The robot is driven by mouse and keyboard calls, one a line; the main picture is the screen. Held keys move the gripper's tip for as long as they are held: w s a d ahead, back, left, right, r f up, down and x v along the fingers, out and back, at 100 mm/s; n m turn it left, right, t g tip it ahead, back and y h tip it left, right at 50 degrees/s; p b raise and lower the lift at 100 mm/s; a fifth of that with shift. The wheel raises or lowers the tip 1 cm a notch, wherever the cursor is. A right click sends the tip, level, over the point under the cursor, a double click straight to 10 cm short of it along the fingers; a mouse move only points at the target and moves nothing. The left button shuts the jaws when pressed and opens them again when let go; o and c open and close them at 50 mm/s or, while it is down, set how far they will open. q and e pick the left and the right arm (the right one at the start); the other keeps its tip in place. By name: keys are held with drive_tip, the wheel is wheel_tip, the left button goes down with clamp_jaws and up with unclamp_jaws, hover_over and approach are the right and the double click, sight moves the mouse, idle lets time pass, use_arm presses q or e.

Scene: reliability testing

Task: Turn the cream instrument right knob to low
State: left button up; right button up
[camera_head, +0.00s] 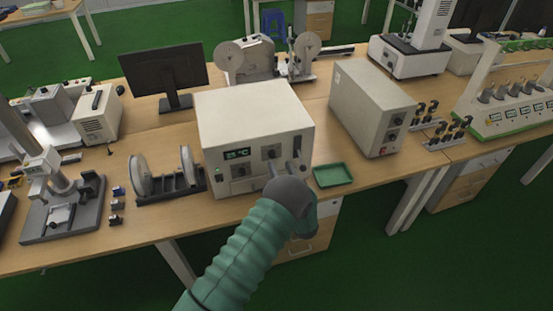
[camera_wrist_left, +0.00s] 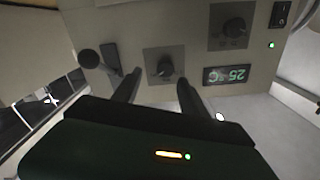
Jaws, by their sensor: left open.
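The cream instrument (camera_head: 255,110) stands on the wooden bench, its front panel facing me. Its right knob (camera_head: 270,152) is dark, on a grey square plate; in the left wrist view this knob (camera_wrist_left: 165,67) lies between the lines of my two fingers, just beyond the tips. I cannot tell contact or its exact setting. My left gripper (camera_head: 280,166) is open and empty at the panel; its fingers also show in the left wrist view (camera_wrist_left: 159,80). A second knob (camera_wrist_left: 234,28) sits beside the lit display (camera_wrist_left: 226,75), which reads 25 °C. My right gripper is not in view.
A green tray (camera_head: 333,175) lies right of the instrument, and another cream box (camera_head: 372,105) stands beyond it. A reel rack (camera_head: 168,178) stands close on the left. A monitor (camera_head: 165,72) is behind. The bench's front edge is under my arm.

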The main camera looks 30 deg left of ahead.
sight(271, 158)
use_arm(q)
drive_tip(key=a, duration=0.1)
drive_tip(key=w+a, duration=0.1)
drive_tip(key=a, duration=0.1)
drive_tip(key=w+a, duration=0.1)
drive_tip(key=a, duration=0.1)
drive_tip(key=shift+w+a+f, duration=0.1)
drive_tip(key=shift+a+f, duration=0.05)
drive_tip(key=shift+f, duration=0.2)
drive_tip(key=shift+r, duration=0.1)
drive_tip(key=shift+c, duration=0.9)
drive_tip(key=shift+d+r, duration=0.1)
drive_tip(key=shift+d, duration=0.25)
drive_tip(key=shift+c, duration=1.2)
drive_tip(key=shift+d+r, duration=0.1)
drive_tip(key=shift+d, duration=0.5)
drive_tip(key=c, duration=0.5)
clamp_jaws()
drive_tip(key=shift+a, duration=0.3)
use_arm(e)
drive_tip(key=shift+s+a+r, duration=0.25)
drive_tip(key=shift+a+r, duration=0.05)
